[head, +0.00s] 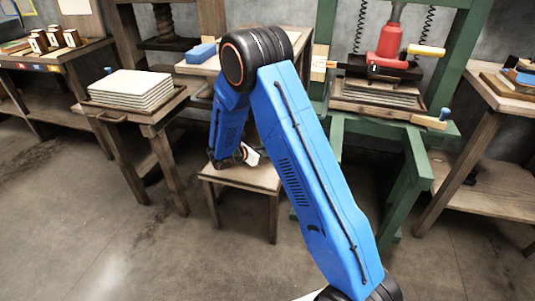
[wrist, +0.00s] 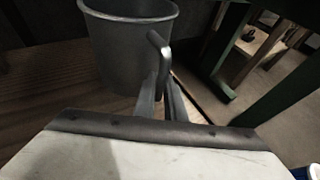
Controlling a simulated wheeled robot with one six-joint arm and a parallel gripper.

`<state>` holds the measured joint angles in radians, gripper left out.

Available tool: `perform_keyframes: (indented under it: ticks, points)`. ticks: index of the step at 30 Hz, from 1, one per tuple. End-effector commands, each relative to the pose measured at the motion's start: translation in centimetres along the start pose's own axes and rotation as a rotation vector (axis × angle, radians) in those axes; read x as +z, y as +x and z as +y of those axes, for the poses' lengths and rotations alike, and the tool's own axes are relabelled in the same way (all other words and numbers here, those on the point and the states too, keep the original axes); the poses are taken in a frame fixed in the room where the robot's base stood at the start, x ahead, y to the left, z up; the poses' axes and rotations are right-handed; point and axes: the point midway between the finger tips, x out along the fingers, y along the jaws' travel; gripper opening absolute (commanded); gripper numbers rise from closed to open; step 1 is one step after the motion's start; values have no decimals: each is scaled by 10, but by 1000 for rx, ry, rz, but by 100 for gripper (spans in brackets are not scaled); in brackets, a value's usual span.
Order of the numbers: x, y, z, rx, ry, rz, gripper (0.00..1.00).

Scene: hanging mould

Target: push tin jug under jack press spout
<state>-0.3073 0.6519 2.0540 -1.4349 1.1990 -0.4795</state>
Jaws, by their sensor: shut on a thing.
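The tin jug (wrist: 125,45) is grey metal and stands upright on a wooden surface in the wrist view, its handle (wrist: 158,45) towards me. My gripper (wrist: 163,92) is shut on the lower part of the handle. In the head view my arm hides the jug, and my gripper's end (head: 245,155) shows low over a small wooden stool (head: 262,178). The jack press (head: 450,75) has a green frame and a red jack (head: 390,40) above a stack of grey sheets. I cannot clearly make out its spout.
A table with stacked pale slabs (head: 132,84) stands left of the stool. Green press legs (head: 415,165) stand to its right. A wooden bench (head: 485,195) is at far right. The concrete floor (head: 130,245) in front is clear.

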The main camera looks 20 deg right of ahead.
Motion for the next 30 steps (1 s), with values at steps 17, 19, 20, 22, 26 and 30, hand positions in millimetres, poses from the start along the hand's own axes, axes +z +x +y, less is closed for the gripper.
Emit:
perform_keyframes:
  ticks: [17, 19, 20, 22, 26, 30]
  points:
    - [0, 0, 0, 0, 0, 0, 32]
    - [0, -1, 0, 1, 0, 0, 32]
    - [0, -3, 0, 1, 0, 0, 32]
    - [0, -8, 1, 2, 1, 0, 32]
    - [0, -26, 1, 4, 1, 0, 32]
    - [0, -54, 1, 4, 1, 0, 32]
